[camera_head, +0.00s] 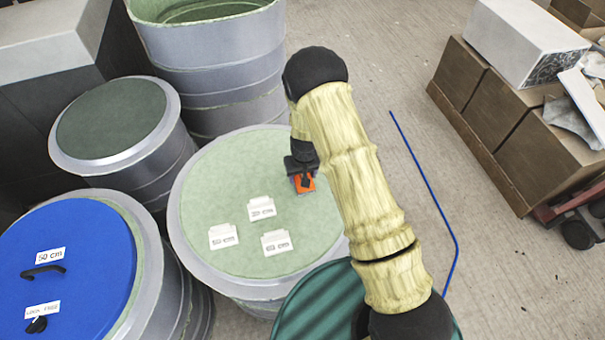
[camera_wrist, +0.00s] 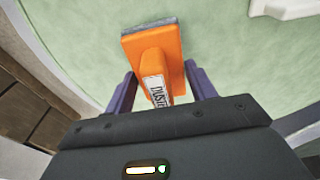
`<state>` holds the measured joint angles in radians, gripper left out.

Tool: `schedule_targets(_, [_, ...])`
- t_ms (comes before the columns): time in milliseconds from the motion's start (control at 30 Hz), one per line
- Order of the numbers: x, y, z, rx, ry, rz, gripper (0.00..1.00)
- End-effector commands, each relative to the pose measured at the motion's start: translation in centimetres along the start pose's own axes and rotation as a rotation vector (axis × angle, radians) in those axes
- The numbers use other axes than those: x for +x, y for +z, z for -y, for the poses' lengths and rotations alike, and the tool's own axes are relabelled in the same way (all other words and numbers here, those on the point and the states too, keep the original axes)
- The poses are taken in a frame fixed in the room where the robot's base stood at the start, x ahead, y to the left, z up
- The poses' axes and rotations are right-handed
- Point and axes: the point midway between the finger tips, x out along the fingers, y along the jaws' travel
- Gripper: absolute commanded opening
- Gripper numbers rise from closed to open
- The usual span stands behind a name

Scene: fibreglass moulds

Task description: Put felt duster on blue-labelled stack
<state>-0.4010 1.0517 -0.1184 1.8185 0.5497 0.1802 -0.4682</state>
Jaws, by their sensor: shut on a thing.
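The orange felt duster (camera_head: 305,185) has a grey felt pad and a labelled handle. My gripper (camera_head: 302,172) is shut on its handle, at the right side of the round pale green mould top (camera_head: 205,180). The wrist view shows the duster (camera_wrist: 152,52) between the two fingers of my gripper (camera_wrist: 158,80). Three small white labelled pieces, at the back (camera_head: 261,208), left (camera_head: 223,237) and front (camera_head: 276,242), sit on the mould top left of the duster. Their label colours are too small to tell. I cannot tell whether the duster touches the surface.
A blue lid (camera_head: 85,270) with black handles covers a drum at lower left. A dark green-topped drum (camera_head: 112,118) and a tall open mould (camera_head: 215,60) stand behind. Brown boxes (camera_head: 505,110) stand at right. A blue line (camera_head: 425,180) crosses otherwise open floor.

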Motion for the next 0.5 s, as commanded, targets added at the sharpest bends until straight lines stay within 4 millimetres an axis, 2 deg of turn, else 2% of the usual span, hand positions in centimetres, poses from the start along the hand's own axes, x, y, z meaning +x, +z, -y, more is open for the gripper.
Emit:
schedule_targets(400, [0.71,0.07,0.04,-0.001,0.0,-0.001,0.31])
schedule_targets(433, [0.64,0.06,0.04,-0.001,-0.001,-0.001,0.6])
schedule_targets(500, [0.59,0.06,0.04,-0.001,0.0,0.0,0.73])
